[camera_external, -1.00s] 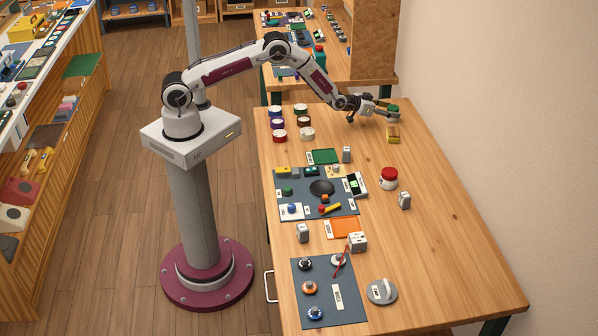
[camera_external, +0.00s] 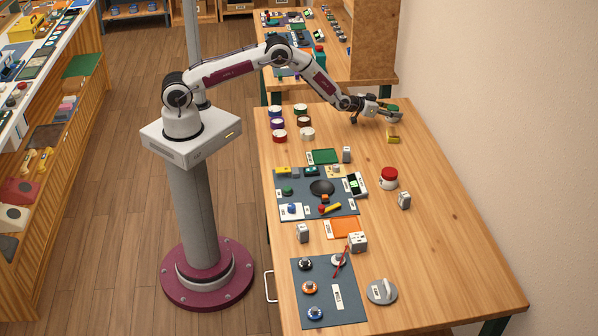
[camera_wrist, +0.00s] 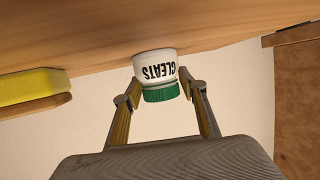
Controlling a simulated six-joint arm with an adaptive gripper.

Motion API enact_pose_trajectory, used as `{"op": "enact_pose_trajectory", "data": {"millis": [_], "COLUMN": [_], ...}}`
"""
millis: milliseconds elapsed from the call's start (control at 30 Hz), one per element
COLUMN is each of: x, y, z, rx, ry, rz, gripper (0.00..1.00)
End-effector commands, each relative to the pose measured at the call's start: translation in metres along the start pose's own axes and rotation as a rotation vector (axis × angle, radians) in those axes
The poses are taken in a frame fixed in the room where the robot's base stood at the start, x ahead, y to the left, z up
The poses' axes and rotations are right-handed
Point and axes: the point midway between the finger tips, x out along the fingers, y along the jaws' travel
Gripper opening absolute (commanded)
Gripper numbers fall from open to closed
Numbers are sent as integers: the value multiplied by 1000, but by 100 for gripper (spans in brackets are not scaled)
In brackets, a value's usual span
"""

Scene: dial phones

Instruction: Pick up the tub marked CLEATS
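The tub marked CLEATS (camera_wrist: 156,71) is white with a green lid (camera_wrist: 161,92). In the wrist view it appears upside down, with its base against the wooden table surface. My gripper (camera_wrist: 160,86) has one fingertip at each side of the tub. The fingertips are very near its sides, and I cannot tell whether they touch or press on it. In the external view my gripper (camera_external: 393,114) is at the far right of the table. The green lid (camera_external: 391,107) shows just behind it, while most of the tub is hidden by the fingers.
A yellow block-like item (camera_external: 393,135) lies close in front of my gripper, and it fills the left of the wrist view (camera_wrist: 30,86). Several round tubs (camera_external: 307,133) stand to the left. A red-lidded jar (camera_external: 389,178) stands nearer. A wall rises close on the right.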

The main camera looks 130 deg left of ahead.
Motion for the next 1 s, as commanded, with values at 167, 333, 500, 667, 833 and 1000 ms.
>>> {"op": "enact_pose_trajectory", "data": {"millis": [167, 333, 500, 667, 833, 1000], "x": [0, 0, -1, -3, -9, -17], "y": [0, 0, 0, 0, 0, 0], "z": [0, 0, -3, -11, -27, -49], "rx": [0, 0, 0, 0, 0, -1], "ry": [0, 1, 1, 2, 3, 3], "rz": [0, 0, 0, 0, 0, 0], "gripper": [12, 12, 12, 12, 12, 12]}}
